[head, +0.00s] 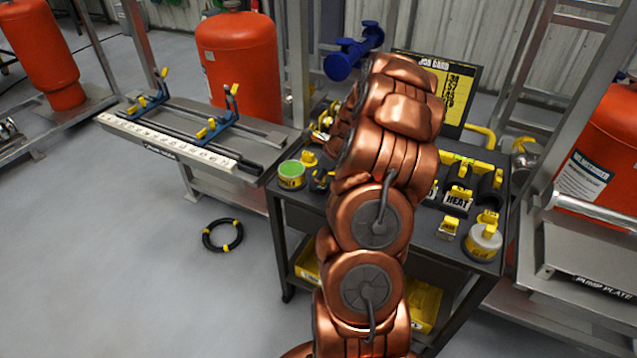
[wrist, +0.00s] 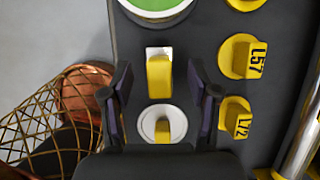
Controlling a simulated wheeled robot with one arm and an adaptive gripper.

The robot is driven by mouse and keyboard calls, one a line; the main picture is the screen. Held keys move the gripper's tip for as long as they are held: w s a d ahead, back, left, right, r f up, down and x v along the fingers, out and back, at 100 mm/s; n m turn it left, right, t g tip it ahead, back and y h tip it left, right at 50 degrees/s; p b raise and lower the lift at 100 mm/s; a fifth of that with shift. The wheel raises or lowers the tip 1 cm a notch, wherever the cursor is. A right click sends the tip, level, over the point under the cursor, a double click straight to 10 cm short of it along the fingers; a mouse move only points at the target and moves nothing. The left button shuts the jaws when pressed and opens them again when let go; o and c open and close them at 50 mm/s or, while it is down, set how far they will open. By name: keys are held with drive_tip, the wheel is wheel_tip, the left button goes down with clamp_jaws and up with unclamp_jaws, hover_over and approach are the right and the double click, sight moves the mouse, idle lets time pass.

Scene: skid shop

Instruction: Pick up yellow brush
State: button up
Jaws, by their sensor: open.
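In the wrist view, a small yellow piece with a white end (wrist: 159,72), which looks like the yellow brush, lies on the dark cart top (wrist: 215,20). My gripper (wrist: 160,88) is open above it, with one dark finger to its left and one to its right. Nothing is seen gripped, and the height of the fingers above the piece is unclear. In the head view my copper arm hides the gripper and this part of the cart top.
A white disc with a yellow grip (wrist: 162,126) sits close below the piece. A green-topped tin (wrist: 155,8) is just above it. Yellow tags marked L57 (wrist: 240,57) and L72 (wrist: 236,118) stand at the right. A job card board (head: 450,90) rises behind the cart.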

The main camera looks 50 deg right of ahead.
drive_tip(key=shift+p+x, duration=0.5)
drive_tip(key=shift+x, duration=1.3)
drive_tip(key=shift+c, duration=0.2)
clamp_jaws()
